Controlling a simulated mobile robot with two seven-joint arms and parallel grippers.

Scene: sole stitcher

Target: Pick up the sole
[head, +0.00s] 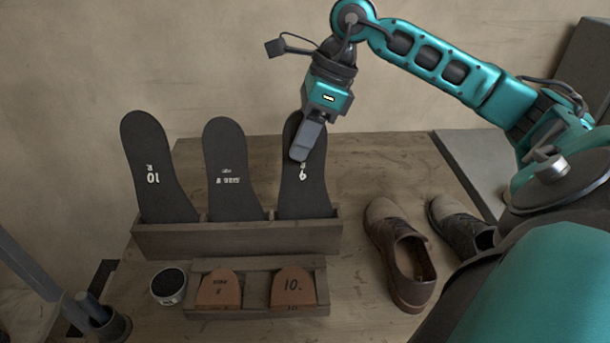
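Several dark shoe soles stand upright in a wooden rack (236,240). The left sole (158,165) is marked "10 R". The middle sole (231,160) is shorter and has small inverted-looking print. The right sole (305,195) has a single digit, a 6 or 9, partly covered. My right gripper (299,155) points down in front of the right sole's upper half and hides part of it. Its fingers overlap in this view, so I cannot tell their gap or whether they touch the sole. My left gripper is not in view.
A low wooden holder (257,312) with two brown heel pieces (293,287) stands in front of the rack, beside a round tin (168,286). A brown shoe (402,255) and a dark shoe (462,225) stand right. The table (375,155) is bare behind the shoes.

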